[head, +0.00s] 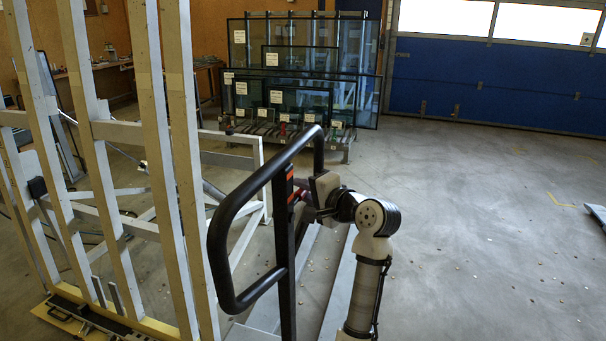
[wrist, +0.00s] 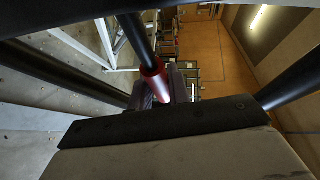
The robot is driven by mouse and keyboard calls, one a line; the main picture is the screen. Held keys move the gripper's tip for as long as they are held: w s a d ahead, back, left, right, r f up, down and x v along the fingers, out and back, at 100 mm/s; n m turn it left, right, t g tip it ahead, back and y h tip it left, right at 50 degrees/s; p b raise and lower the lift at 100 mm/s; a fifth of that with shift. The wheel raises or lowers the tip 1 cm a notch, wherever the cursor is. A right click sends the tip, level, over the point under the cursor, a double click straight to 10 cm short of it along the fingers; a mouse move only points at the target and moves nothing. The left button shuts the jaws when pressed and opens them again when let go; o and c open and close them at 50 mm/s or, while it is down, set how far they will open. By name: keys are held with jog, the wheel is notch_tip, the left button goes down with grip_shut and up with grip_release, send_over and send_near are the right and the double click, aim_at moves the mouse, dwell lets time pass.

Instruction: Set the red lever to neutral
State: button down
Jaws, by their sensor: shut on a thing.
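The red lever (wrist: 154,80) is in the middle of the wrist view, with a dark shaft running up from it. My gripper (wrist: 163,90) is shut on it, with grey ribbed finger pads on either side of the red part. In the head view my gripper (head: 303,195) reaches from the right to the black upright post, just inside the black loop handle (head: 213,240). There the lever is mostly hidden by my gripper and the post, and its exact angle cannot be told.
The black handle bars pass close around my gripper. A tall pale frame (head: 180,160) stands at the left. A rack of glass panes (head: 300,100) stands at the back. The floor (head: 480,220) at the right is largely clear.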

jog(key=c, duration=1.3)
grip_release()
jog(key=b+v, duration=0.4)
jog(key=v, duration=1)
